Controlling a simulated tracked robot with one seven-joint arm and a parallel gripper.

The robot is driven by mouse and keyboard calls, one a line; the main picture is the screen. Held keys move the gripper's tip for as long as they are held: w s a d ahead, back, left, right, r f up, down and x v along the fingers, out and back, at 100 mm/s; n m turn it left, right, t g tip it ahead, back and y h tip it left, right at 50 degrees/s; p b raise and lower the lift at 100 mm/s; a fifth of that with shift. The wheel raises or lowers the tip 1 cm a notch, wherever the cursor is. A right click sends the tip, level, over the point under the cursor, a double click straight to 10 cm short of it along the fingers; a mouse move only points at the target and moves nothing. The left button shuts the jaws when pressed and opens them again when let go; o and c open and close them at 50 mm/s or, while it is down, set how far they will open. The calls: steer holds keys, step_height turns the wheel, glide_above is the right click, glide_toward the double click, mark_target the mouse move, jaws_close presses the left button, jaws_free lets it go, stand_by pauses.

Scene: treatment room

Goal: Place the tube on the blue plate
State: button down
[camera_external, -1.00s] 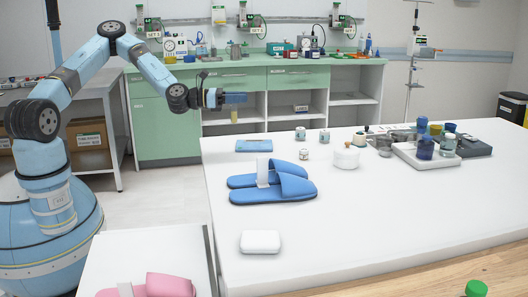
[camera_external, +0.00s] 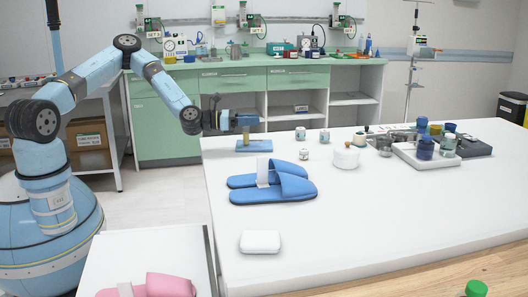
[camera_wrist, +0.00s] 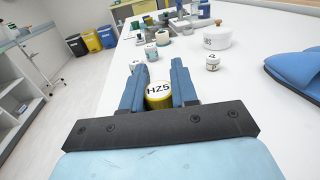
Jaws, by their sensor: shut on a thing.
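The tube (camera_external: 246,137) is a small yellowish cylinder, upright below my gripper (camera_external: 246,121) in the external view. In the wrist view its round top (camera_wrist: 158,91), marked "HZ5", sits between the two blue fingers of my gripper (camera_wrist: 158,86). My gripper is shut on the tube. The blue plate (camera_external: 265,147) lies flat at the far left corner of the white table, directly under the tube. The tube's lower end overlaps the plate in the external view. I cannot tell whether it touches it. The plate is hidden in the wrist view.
Blue slippers (camera_external: 275,190) lie in front of the plate. Small jars (camera_external: 300,133) and a white round container (camera_external: 346,158) stand to its right. A white tray (camera_external: 410,156) with bottles is farther right. A white soap-like block (camera_external: 260,242) lies near the front.

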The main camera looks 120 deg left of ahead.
steer(key=shift+f, duration=0.1)
steer(key=c, duration=0.9)
jaws_free()
steer(key=shift+o, duration=0.2)
steer(key=v, duration=1.2)
